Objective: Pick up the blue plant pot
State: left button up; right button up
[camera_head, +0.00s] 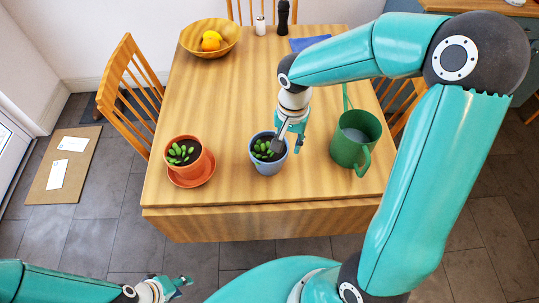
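The blue plant pot (268,166) stands upright on the wooden table, holding dark soil and a small green succulent. My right gripper (290,146) reaches down to its right rim from above. One finger is over the soil inside the pot and the other is outside the rim on the right. Whether the fingers press on the rim cannot be told. My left gripper (184,287) is low at the bottom left, in front of and below the table, apart from everything; its fingers look spread and empty.
An orange pot (184,171) on a saucer stands to the left, a green watering can (350,150) to the right. A fruit bowl (191,40), shakers (283,18) and a blue cloth (308,43) are at the back. The table's middle left is clear.

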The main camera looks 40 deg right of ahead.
aim_at(286, 152)
jog(key=f, duration=0.2)
jog(key=w+f+p, duration=0.1)
jog(key=f, duration=0.2)
jog(key=shift+d, duration=0.1)
grip_shut()
dwell(0.3)
